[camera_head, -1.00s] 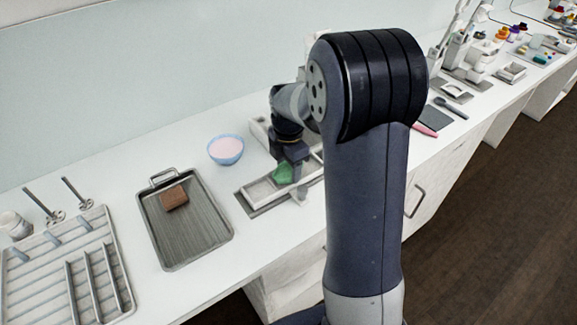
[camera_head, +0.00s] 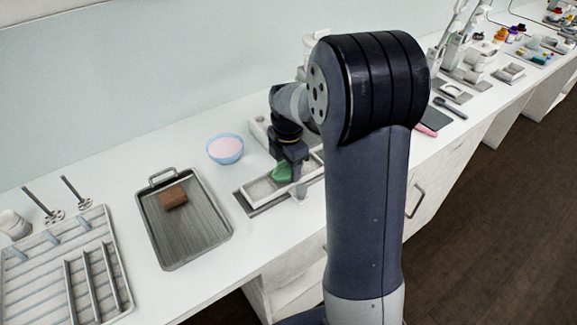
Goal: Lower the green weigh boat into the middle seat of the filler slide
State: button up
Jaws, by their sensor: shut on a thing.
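The green weigh boat (camera_head: 282,172) is in my gripper (camera_head: 287,164), which is shut on it. The gripper points down over the filler slide (camera_head: 254,198), a long pale tray on a grey base, partly hidden by my arm. The boat is at or just above the slide, near its visible middle. I cannot tell whether it touches the seat, as the gripper and arm hide much of the slide's right part.
Left of the slide are a blue bowl of pink powder (camera_head: 225,148) and a metal tray (camera_head: 186,235) with a brown block (camera_head: 173,197). A slotted white rack (camera_head: 40,275) is at far left. A pink-handled tool (camera_head: 427,131) lies right of my arm.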

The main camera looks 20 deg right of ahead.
jog(key=shift+s+f, duration=0.25)
jog(key=shift+f, duration=0.4)
jog(key=shift+s+f, duration=0.2)
jog(key=shift+f, duration=0.4)
jog(key=o, duration=1)
jog(key=shift+w+a+f, duration=0.1)
jog(key=shift+w, duration=0.05)
jog(key=shift+w+r+g+p, duration=0.15)
jog(key=shift+r+p, duration=0.4)
jog(key=shift+r, duration=0.05)
jog(key=shift+w+r+g+p, duration=0.15)
jog(key=shift+r+p, duration=0.35)
jog(key=shift+r, duration=0.1)
jog(key=shift+r+p, duration=1.5)
jog(key=shift+r, duration=0.6)
jog(key=shift+r, duration=0.1)
